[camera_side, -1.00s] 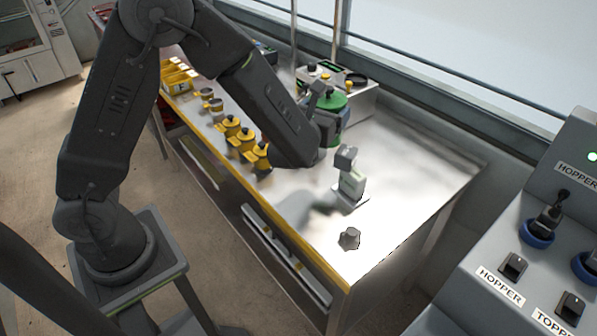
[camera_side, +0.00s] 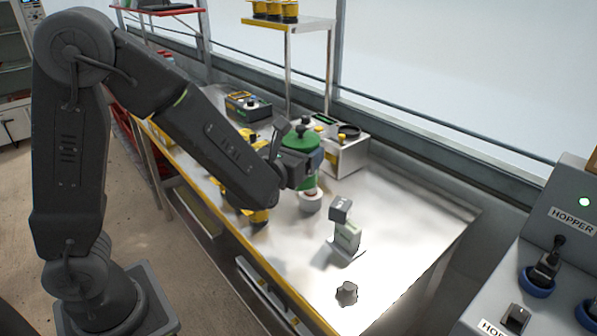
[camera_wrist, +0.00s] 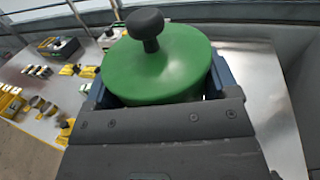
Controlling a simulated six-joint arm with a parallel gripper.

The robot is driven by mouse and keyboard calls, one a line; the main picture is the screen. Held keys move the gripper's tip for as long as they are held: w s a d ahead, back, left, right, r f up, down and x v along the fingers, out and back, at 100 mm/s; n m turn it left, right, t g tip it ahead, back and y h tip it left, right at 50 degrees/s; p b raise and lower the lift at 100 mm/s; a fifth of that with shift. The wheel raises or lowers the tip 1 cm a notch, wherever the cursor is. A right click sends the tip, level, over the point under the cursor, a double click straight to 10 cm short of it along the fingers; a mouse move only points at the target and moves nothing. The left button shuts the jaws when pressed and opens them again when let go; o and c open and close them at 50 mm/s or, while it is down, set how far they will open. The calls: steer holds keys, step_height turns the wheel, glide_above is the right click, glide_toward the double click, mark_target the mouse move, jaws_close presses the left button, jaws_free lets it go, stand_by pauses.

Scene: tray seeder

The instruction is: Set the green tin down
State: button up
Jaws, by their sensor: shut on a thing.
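The green tin (camera_side: 300,139) has a round green lid with a black knob. My gripper (camera_side: 305,162) is shut around its side, and the tin is upright over the bench. Green also shows below the jaws, with a small pale grey round piece (camera_side: 310,203) under it. I cannot tell whether the tin touches that piece. In the wrist view the tin's lid (camera_wrist: 165,65) fills the upper middle, between the blue jaw pads of my gripper (camera_wrist: 155,92). The tin's lower part is hidden there.
The metal bench (camera_side: 415,215) is clear at right. A grey-green upright device (camera_side: 346,236) and a small grey knob-shaped piece (camera_side: 347,293) stand nearer the front.

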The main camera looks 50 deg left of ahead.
steer(key=w+a+r+n+g+y, duration=0.1)
steer(key=w+a+n+g+y, duration=0.3)
steer(key=a, duration=0.4)
steer(key=w+a+r+n+g+y, duration=0.1)
steer(key=w+a+n+g+y, duration=0.3)
steer(key=a, duration=0.4)
steer(key=w+a+r+n+g+y, duration=0.1)
steer(key=w+a+n+g+y, duration=0.3)
steer(key=a, duration=0.4)
steer(key=s+a+f+n+g, duration=0.1)
steer(key=s+a+n+g, duration=0.15)
steer(key=a+g, duration=0.3)
steer(key=s+a+f+n+g, duration=0.2)
steer(key=a+n+g, duration=0.1)
steer(key=a+g, duration=0.3)
steer(key=shift+n+t, duration=0.35)
steer(key=shift+s+a+f, duration=0.1)
steer(key=shift+a+f, duration=0.25)
steer(key=shift+f, duration=2.4)
steer(key=shift+s+a+f, duration=0.1)
steer(key=shift+a+f, duration=0.25)
steer(key=shift+f, duration=2.35)
steer(key=shift+a+f, duration=0.35)
steer(key=shift+f, duration=2.4)
steer(key=shift+f, duration=0.6)
steer(key=o, duration=1.7)
steer(key=shift+f, duration=0.1)
